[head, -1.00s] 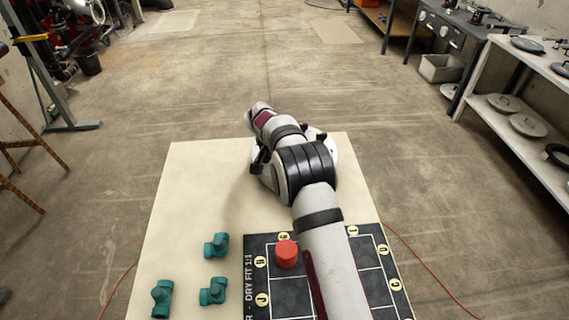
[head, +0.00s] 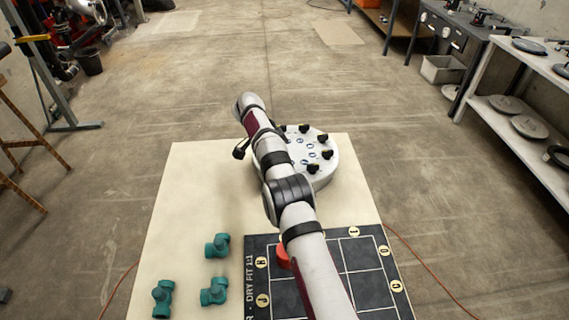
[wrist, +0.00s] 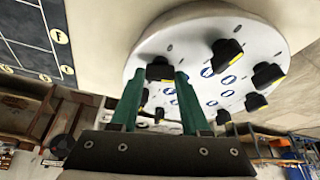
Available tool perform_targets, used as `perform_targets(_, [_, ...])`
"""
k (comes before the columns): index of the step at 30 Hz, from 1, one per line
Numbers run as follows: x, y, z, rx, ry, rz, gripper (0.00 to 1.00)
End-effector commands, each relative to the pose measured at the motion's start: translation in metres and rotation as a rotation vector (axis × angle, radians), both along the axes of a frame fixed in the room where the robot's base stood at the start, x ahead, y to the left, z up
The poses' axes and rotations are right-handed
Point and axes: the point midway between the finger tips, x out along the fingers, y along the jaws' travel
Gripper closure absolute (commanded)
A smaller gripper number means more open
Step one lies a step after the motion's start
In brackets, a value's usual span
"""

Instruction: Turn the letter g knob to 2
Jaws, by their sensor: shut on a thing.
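A round white panel (head: 325,172) with several black knobs stands at the far part of the pale table, partly hidden by my arm. In the wrist view the panel (wrist: 208,35) fills the upper middle, with blue-and-white marks between the knobs. The green fingers of my gripper (wrist: 160,76) are shut on a black knob (wrist: 158,70) at the panel's near left edge. The knob letters and numbers are too small to read, so I cannot tell whether this is the g knob. My fingers are hidden in the head view.
A dark lettered board (head: 350,262) lies under my arm, with a red cylinder (head: 282,255) partly hidden on it. Several teal pipe fittings (head: 215,291) lie to its left. The pale tabletop (head: 190,195) is bare at the left. Shelves (head: 520,120) stand at the right.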

Motion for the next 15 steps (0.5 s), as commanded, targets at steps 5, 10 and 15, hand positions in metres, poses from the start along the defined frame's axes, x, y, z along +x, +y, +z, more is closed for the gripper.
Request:
perform_targets(5, [-0.0009, 0.0006, -0.0007, 0.002, 0.004, -0.008, 1.0])
perform_targets(10, [-0.001, 0.0006, -0.0007, 0.002, 0.004, -0.008, 1.0])
perform_targets(15, [-0.0011, 0.0005, -0.0008, 0.002, 0.004, -0.008, 0.39])
